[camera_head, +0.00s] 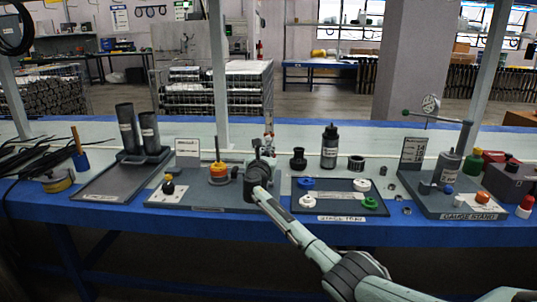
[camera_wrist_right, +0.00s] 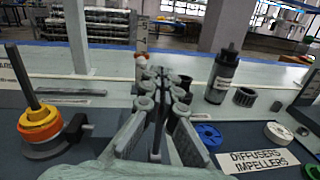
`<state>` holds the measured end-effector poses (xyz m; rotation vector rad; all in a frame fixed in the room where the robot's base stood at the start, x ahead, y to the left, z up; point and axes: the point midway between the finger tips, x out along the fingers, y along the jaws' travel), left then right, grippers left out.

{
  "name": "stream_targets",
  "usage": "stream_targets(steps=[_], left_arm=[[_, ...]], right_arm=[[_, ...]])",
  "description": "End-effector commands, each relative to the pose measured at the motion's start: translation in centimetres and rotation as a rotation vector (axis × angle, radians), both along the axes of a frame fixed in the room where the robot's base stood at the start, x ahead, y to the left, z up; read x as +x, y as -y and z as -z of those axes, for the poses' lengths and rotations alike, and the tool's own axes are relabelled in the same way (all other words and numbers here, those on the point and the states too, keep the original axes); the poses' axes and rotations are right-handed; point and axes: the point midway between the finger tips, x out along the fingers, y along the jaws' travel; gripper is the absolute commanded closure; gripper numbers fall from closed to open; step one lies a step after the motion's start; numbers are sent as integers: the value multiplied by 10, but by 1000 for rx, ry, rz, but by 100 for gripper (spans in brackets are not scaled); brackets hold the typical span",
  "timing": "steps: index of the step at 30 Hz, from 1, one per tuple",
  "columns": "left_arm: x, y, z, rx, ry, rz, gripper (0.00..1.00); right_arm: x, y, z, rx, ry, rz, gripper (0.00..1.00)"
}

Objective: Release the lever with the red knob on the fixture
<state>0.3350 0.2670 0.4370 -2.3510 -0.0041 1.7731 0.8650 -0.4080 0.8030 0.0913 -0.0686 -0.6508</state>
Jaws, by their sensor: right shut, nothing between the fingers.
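The red knob (camera_head: 269,134) shows as a small red spot just beyond my right gripper in the head view. In the right wrist view the red knob (camera_wrist_right: 141,56) sits just past the fingertips, slightly to their left, in front of an upright grey part. My right gripper (camera_head: 262,152) is shut and empty over the right end of the grey fixture base (camera_head: 208,200). In the right wrist view my gripper (camera_wrist_right: 162,80) hides most of the lever and its mount. I cannot tell whether the fingers touch the lever. My left gripper is out of view.
A yellow-orange ring stack with an upright rod (camera_head: 218,168) stands left of my right gripper. A tray of blue, white and green parts (camera_head: 335,212) lies to the right, with a black bottle (camera_head: 330,147) behind it. A gauge station (camera_head: 455,185) stands farther right.

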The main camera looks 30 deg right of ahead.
Motion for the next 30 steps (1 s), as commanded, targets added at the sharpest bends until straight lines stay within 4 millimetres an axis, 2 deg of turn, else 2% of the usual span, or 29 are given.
stream_targets(steps=[4, 11, 30], left_arm=[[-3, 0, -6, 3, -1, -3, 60], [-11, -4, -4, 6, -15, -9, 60], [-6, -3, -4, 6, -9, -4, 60]], right_arm=[[4, 2, 0, -1, 1, 0, 100], [4, 3, 0, 0, 0, -1, 100], [4, 2, 0, 0, 0, -1, 100]])
